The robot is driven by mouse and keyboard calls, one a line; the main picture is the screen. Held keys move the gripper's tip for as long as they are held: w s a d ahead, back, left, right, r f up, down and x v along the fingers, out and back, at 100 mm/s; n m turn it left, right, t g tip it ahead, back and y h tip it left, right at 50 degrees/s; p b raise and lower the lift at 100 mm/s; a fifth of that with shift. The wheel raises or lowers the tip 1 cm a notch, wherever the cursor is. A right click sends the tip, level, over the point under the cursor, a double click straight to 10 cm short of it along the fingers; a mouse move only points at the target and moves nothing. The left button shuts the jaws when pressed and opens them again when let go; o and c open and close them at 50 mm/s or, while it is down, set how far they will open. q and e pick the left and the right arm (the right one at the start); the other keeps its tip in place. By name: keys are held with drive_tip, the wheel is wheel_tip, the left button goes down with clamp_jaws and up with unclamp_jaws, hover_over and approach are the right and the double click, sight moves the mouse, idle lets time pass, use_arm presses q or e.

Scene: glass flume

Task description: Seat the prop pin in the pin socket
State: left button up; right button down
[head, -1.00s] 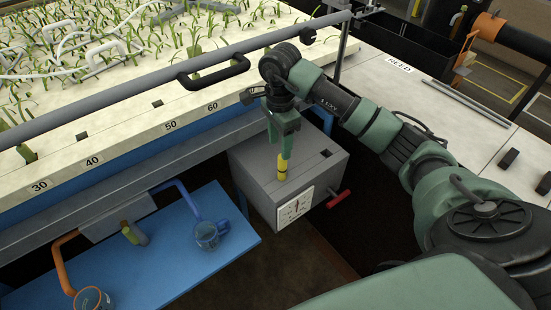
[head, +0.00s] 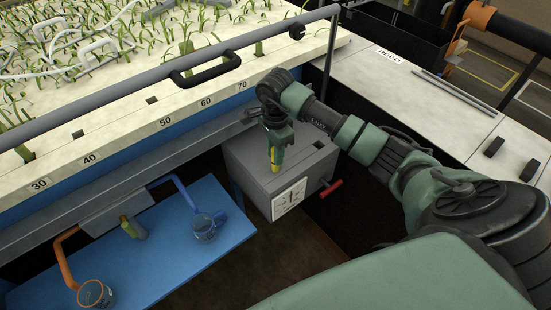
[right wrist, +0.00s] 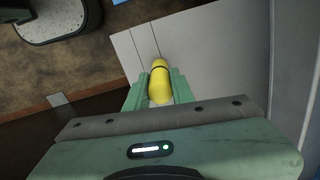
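The prop pin is a yellow cylinder with a dark band (head: 275,161). It stands roughly upright between the fingers of my right gripper (head: 276,148). In the right wrist view the pin (right wrist: 159,82) sits between the two green fingers (right wrist: 160,88), which close on its sides. The pin's lower end is at or just over the top of a grey box (head: 250,163); I cannot tell whether it touches. A dark square hole (head: 318,144) shows in the box top, right of the pin. Any opening directly under the pin is hidden. My left gripper is out of view.
The box has a white dial (head: 289,198) and a red handle (head: 330,188). A planted bed with a grey rail (head: 130,82) runs behind. A blue shelf (head: 160,262) with glass cups is at left. A pale bench labelled REED (head: 430,90) is at right.

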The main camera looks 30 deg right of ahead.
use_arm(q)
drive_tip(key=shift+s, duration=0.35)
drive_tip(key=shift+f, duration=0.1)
